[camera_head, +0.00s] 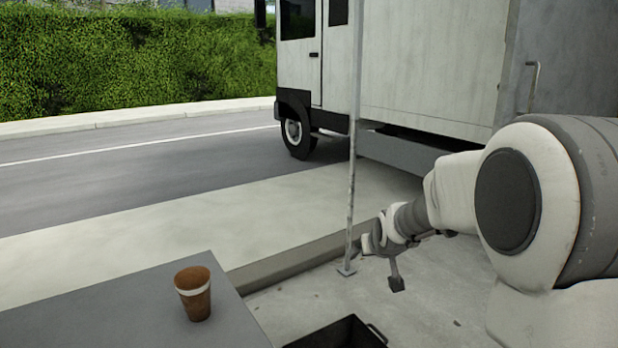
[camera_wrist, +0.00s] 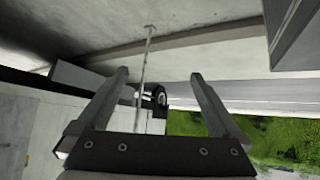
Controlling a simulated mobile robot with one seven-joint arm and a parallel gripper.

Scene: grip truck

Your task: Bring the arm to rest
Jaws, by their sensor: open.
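My arm reaches in from the right in the head view, stretched out low toward the middle. My gripper (camera_head: 378,262) is at its end, above the pavement and just right of a thin metal pole. In the wrist view my gripper (camera_wrist: 158,75) shows two spread fingers with nothing between them but the background, so it is open and empty. The wrist view is turned over, with the hedge at the bottom right.
The thin pole (camera_head: 352,190) stands close by my gripper. A grey table (camera_head: 110,310) at lower left bears a brown cup (camera_head: 194,293). A black crate (camera_head: 345,333) is at the bottom. A white truck (camera_head: 430,60) stands behind. A hedge (camera_head: 130,60) lines the road.

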